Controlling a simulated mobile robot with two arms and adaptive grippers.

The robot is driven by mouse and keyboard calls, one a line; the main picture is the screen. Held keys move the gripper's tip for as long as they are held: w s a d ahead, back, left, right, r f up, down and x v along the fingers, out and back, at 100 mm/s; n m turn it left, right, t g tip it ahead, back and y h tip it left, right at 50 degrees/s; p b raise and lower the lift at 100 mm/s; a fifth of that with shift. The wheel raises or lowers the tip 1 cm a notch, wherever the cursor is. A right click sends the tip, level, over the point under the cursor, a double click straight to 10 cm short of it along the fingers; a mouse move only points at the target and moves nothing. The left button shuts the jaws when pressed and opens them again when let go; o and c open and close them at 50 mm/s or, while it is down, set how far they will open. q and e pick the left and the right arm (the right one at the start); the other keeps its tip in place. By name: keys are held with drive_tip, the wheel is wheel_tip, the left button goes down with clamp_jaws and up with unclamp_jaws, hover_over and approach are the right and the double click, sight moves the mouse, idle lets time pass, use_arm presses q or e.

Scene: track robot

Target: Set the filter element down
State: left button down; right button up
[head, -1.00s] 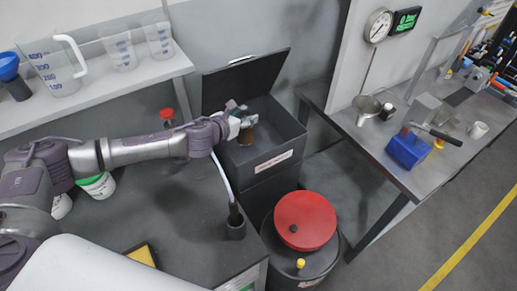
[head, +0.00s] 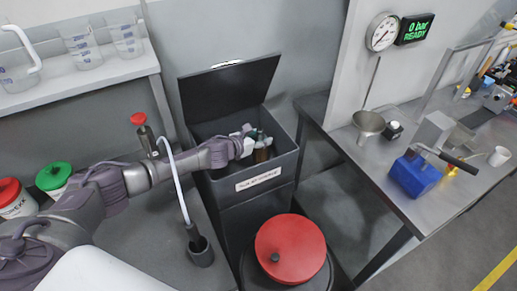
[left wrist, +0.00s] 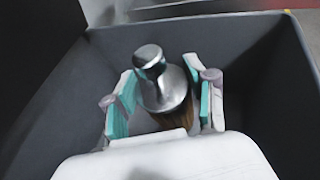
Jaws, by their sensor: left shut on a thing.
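My left gripper (head: 252,143) reaches in from the left over the open dark grey bin (head: 283,160). It is shut on the filter element (head: 262,153), a brownish cylinder with a metal top. In the left wrist view the filter element (left wrist: 160,82) shows its silver cap and knob between the teal-padded fingers of the gripper (left wrist: 162,100). It is inside the outline of the bin's walls (left wrist: 255,50). Whether it touches the bin's floor cannot be told. My right gripper is not in view.
The bin's lid (head: 228,88) stands open behind it. A drum with a red lid (head: 290,248) stands in front. A steel bench (head: 375,160) with a funnel (head: 368,123) and a blue block (head: 415,175) is on the right. A shelf with measuring jugs (head: 80,45) is at the back left.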

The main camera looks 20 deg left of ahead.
sight(259, 156)
use_arm(q)
wheel_tip(259, 156, down, 3)
drive_tip(key=shift+f, duration=0.35)
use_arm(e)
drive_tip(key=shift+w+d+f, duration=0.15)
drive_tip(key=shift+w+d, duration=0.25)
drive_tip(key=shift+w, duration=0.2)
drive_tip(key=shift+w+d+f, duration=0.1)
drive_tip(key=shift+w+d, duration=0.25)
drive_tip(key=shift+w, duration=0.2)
use_arm(q)
drive_tip(key=shift+b, duration=0.3)
drive_tip(key=shift+f, duration=0.15)
drive_tip(key=shift+c, duration=1.9)
unclamp_jaws()
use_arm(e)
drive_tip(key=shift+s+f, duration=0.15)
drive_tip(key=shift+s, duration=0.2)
